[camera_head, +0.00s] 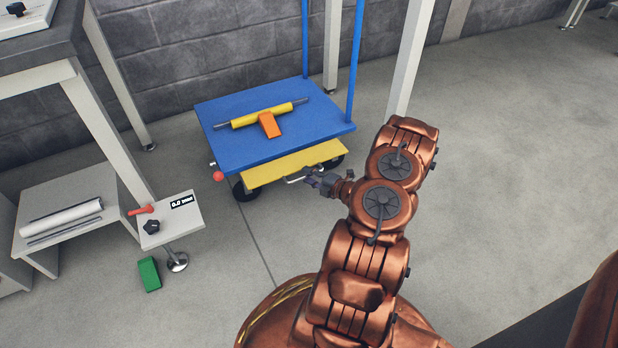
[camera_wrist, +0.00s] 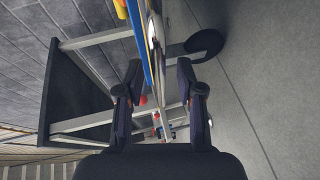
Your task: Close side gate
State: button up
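The yellow side gate (camera_head: 275,167) runs along the near side of the blue cart (camera_head: 228,147). It shows as a long strip slanting outward and down from the deck edge; its exact angle is hard to tell. A pale bar handle (camera_head: 292,180) is on its near right part. My gripper (camera_head: 314,181) is at the right end of this handle. In the wrist view my gripper (camera_wrist: 160,70) has its two dark fingers apart, with the cart's blue edge (camera_wrist: 140,42) and a pale bar in line between them. Whether the fingers touch the handle cannot be told.
A yellow roller (camera_head: 262,116) and an orange wedge (camera_head: 270,125) lie on the cart deck. A red knob (camera_head: 218,176) is at its left corner. A small stand (camera_head: 178,215) and a green block (camera_head: 149,274) are at left. Floor to the right is clear.

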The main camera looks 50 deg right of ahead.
jog(key=shift+w, duration=0.15)
grip_shut()
dwell(0.4)
